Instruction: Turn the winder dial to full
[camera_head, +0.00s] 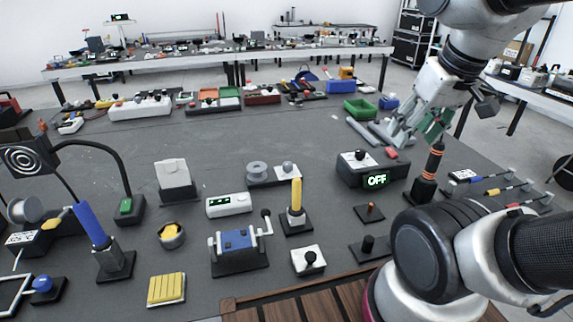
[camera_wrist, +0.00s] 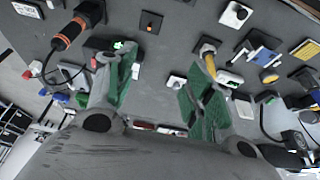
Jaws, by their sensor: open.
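No dial in view is plainly labelled as the winder's. A white square box with a black round knob (camera_head: 309,260) sits at the front middle of the table; it also shows at the top of the wrist view (camera_wrist: 235,14). A blue box with a side crank (camera_head: 238,241) stands left of it.
An upright black-and-orange tool (camera_head: 431,165) stands close below my gripper. A yellow-handled lever (camera_head: 296,200), a blue-handled lever (camera_head: 92,225) and a small black peg on a plate (camera_head: 368,244) stand nearby. The table's middle back (camera_head: 250,125) is clear.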

